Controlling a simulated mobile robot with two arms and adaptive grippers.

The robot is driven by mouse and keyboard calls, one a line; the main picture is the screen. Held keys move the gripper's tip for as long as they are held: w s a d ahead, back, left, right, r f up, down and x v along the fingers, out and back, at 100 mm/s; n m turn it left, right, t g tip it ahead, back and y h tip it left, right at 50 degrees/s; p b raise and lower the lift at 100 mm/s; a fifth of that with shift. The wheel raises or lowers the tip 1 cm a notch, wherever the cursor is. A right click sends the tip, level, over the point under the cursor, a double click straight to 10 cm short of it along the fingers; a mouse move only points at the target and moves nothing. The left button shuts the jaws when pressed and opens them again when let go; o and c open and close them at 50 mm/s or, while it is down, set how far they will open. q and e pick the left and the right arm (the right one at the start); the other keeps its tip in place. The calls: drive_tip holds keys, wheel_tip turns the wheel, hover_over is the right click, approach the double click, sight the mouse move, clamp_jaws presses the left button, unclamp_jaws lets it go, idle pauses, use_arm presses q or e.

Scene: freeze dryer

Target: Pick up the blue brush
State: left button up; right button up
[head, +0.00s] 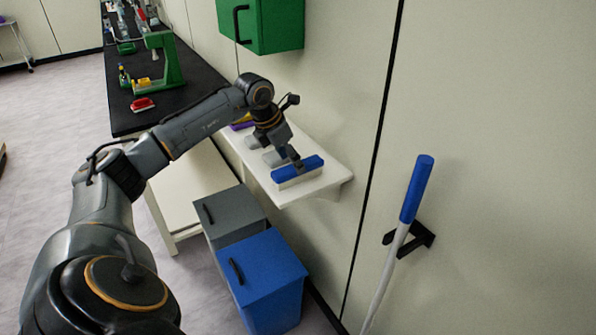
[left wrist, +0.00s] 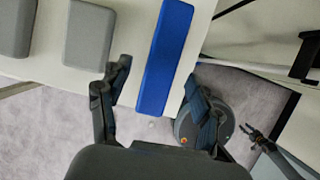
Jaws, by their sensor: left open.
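The blue brush (head: 298,169) has a long blue back and pale bristles below. It lies near the front end of a white wall shelf (head: 322,181). In the left wrist view the brush (left wrist: 165,58) is a long blue bar running up the picture. My left gripper (head: 293,157) is at the brush from above. In the left wrist view its fingers (left wrist: 154,88) are apart, one on each side of the brush's lower end. Whether they touch it I cannot tell. A small dark claw shape (left wrist: 252,136), probably my right gripper, shows at the lower right of that view.
Two grey blocks (left wrist: 90,34) (left wrist: 12,27) lie beside the brush on the shelf. A blue bin (head: 264,272) and a grey bin (head: 226,213) stand below. A blue-handled pole (head: 417,188) hangs on the wall at right. A green cabinet (head: 272,24) is above.

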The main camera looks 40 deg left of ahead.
use_arm(q)
drive_tip(key=p+x, duration=0.1)
drive_tip(key=x, duration=0.4)
drive_tip(key=shift+w+d+r, duration=0.1)
drive_tip(key=c, duration=1.3)
